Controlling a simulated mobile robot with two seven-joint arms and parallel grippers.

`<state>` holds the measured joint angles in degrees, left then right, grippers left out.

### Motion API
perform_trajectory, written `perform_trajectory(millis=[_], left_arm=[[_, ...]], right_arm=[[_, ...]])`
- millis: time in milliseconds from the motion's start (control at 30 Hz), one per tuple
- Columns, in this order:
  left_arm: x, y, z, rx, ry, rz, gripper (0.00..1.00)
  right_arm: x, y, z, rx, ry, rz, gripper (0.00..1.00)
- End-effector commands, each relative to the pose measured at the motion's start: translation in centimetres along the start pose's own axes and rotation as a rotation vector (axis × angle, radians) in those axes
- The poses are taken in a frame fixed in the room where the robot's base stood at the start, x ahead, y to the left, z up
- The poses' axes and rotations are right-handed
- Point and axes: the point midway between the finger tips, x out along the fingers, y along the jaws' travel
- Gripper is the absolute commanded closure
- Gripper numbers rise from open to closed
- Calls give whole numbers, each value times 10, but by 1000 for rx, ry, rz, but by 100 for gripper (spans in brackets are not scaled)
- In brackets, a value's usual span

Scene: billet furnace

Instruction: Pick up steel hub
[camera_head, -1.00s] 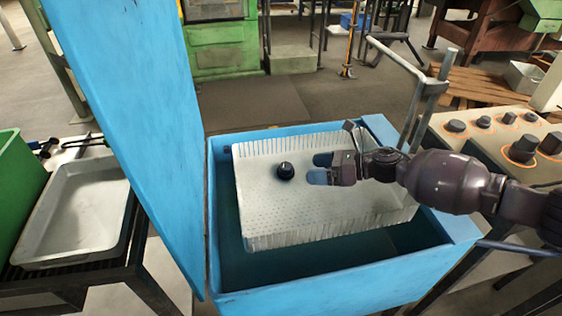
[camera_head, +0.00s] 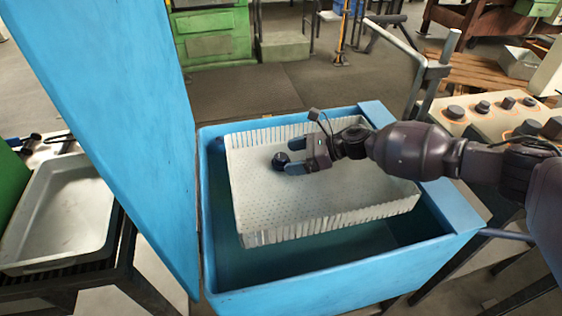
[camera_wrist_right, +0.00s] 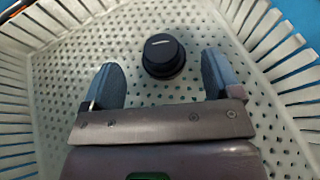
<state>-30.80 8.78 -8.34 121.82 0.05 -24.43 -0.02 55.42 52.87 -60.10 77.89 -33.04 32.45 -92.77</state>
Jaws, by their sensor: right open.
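The steel hub (camera_head: 281,160) is a small dark round piece standing on the perforated floor of the white basket (camera_head: 300,205). In the right wrist view the hub (camera_wrist_right: 163,56) shows a black stepped top and sits just ahead of and between the two fingers. My right gripper (camera_head: 291,165) is open, low inside the basket, its blue fingertips at the hub's right side. In the right wrist view the gripper (camera_wrist_right: 164,82) has its fingers wide apart with nothing held. I cannot tell whether a finger touches the hub. My left gripper is not in view.
The basket sits in a blue tank (camera_head: 330,284) with a tall blue lid (camera_head: 110,120) raised at its left. A grey tray (camera_head: 62,215) lies on a stand at left. A control panel (camera_head: 480,115) and a metal rail (camera_head: 432,80) stand at right.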

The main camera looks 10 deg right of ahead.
Motion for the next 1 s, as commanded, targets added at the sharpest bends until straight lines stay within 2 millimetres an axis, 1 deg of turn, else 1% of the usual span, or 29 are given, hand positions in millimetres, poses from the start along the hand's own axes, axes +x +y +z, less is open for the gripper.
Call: perform_trajectory(millis=[33, 100, 200, 300, 500, 567, 900, 967, 1000], left_arm=[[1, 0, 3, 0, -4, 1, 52], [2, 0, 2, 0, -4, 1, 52], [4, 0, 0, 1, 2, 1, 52], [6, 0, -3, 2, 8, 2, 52], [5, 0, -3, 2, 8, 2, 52], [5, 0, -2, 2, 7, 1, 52], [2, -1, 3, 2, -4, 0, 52], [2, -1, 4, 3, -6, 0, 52], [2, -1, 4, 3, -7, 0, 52]], right_arm=[[9, -2, -2, 1, 1, 2, 16], [18, -1, -2, 3, 1, 3, 16], [26, -2, -1, 2, 1, 2, 16], [29, -2, -1, 2, 1, 0, 16], [29, -2, 0, 1, 1, 0, 16], [29, -2, 0, 1, 1, 0, 24], [29, -2, 0, 1, 1, 0, 76], [29, -2, 0, 1, 1, 0, 85], [29, -2, 1, 0, -1, 0, 85]])
